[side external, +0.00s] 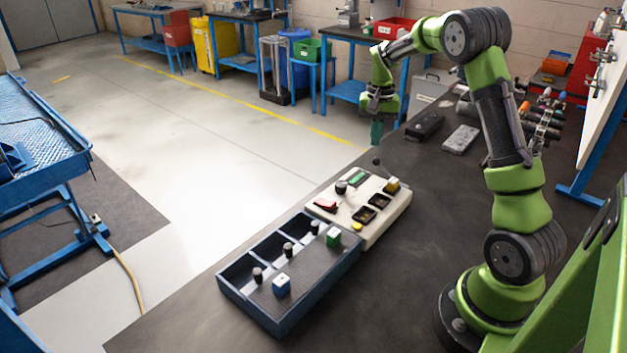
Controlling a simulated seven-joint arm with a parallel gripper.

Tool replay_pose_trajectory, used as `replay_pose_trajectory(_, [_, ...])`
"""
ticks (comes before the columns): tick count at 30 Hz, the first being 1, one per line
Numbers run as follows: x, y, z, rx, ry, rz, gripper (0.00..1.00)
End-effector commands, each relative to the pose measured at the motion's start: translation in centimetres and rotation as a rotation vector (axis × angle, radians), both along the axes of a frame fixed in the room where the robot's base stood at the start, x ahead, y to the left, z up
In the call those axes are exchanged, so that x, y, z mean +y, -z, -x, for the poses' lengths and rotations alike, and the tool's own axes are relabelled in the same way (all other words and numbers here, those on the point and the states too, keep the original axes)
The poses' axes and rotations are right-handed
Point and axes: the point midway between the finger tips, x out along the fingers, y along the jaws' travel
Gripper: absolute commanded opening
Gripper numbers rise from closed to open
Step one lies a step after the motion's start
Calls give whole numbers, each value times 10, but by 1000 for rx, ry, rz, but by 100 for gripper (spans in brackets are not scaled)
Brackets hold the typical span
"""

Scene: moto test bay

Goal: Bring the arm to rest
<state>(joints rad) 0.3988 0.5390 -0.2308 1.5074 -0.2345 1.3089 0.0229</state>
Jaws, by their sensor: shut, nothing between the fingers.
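My green arm rises from the right side of the dark bench (400,290) and bends over toward the back. My gripper (376,138) points down and is shut with nothing in it. In the picture it hangs above and behind the cream panel (385,225), apart from it. The panel carries a black-knobbed lever, a red switch, a green part, a yellow block and dark square recesses.
A black device (425,125) and a grey box (460,139) lie behind. The bench front is clear.

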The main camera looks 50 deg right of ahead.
Motion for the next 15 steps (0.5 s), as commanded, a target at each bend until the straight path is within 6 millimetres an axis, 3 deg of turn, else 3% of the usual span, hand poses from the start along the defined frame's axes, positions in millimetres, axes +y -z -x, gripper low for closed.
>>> replay_pose_trajectory(6, [0, -14, 0, -1, 0, 2, 0])
replay_pose_trajectory(15, [0, -15, 0, 1, 1, 1, 0])
